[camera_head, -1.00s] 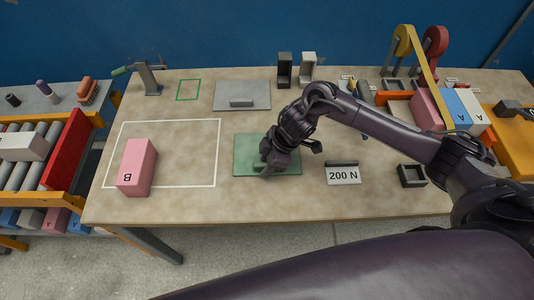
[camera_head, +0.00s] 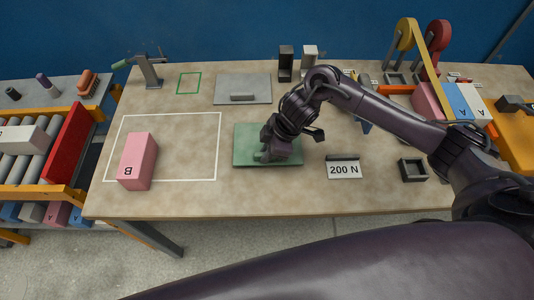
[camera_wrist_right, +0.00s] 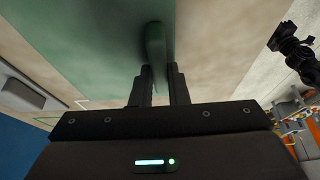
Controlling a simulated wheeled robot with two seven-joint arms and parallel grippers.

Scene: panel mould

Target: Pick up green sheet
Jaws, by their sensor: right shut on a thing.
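The green sheet (camera_head: 243,143) is a flat plate on or just above the middle of the table, with a raised green handle on top. My right gripper (camera_head: 263,155) points down over it, shut on that handle. In the right wrist view the two black fingers (camera_wrist_right: 157,84) close on the green handle (camera_wrist_right: 155,44), and the sheet (camera_wrist_right: 100,45) spreads beyond them. My wrist hides part of the sheet's right side. Any gap under the sheet is small and hard to judge. My left gripper does not show.
A pink box (camera_head: 138,160) stands in a white outline to the left. A grey sheet (camera_head: 228,83) lies behind, beside a small green outline (camera_head: 189,83). A 200 N label (camera_head: 343,169) and a black tray (camera_head: 413,170) are to the right. Bare table lies in front.

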